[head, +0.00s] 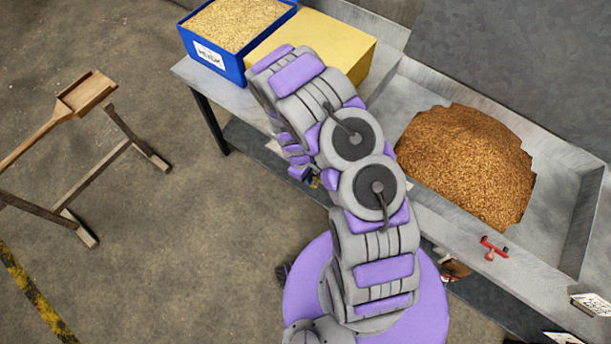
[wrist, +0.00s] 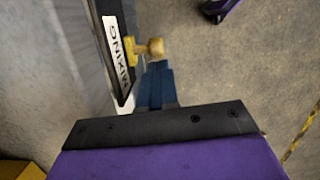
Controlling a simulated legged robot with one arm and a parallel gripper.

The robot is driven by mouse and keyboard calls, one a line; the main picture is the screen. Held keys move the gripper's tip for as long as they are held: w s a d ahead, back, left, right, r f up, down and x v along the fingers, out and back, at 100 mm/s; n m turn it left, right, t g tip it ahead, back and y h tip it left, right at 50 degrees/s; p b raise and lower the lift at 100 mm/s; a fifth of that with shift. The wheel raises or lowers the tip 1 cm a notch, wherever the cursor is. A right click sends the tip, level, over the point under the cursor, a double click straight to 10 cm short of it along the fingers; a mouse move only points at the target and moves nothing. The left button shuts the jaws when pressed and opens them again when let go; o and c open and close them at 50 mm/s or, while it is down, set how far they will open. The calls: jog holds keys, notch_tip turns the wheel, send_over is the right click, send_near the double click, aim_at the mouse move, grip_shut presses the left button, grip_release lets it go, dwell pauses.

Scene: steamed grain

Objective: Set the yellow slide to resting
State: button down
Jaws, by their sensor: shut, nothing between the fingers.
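The yellow slide (wrist: 154,47) shows in the wrist view as a yellow bracket with a round knob, at the edge of a metal panel. In the head view my arm hides most of the gripper and the slide area at the bench front.
A blue bin of pale grain (head: 190,42) and a yellow box (head: 345,43) stand on the metal bench. To the right is a trough with heaped brown grain (head: 470,160) and a red handle (head: 493,247) on its front. A wooden shovel (head: 85,95) rests on a trestle at left.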

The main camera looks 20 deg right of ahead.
jog(key=s+d+p, duration=0.5)
jog(key=s+d, duration=0.2)
jog(key=s, duration=0.2)
jog(key=shift+s, duration=0.2)
jog(key=shift+a, duration=0.1)
jog(key=w+a+r+p, duration=0.1)
jog(key=w+a+r, duration=0.1)
jog(key=r, duration=0.3)
jog(key=w+a+r+p, duration=0.1)
jog(key=w+r, duration=0.1)
jog(key=r, duration=0.4)
jog(key=shift+a+r, duration=0.3)
jog(key=shift+a, duration=0.1)
jog(key=shift+w+d, duration=0.1)
jog(key=shift+d, duration=0.2)
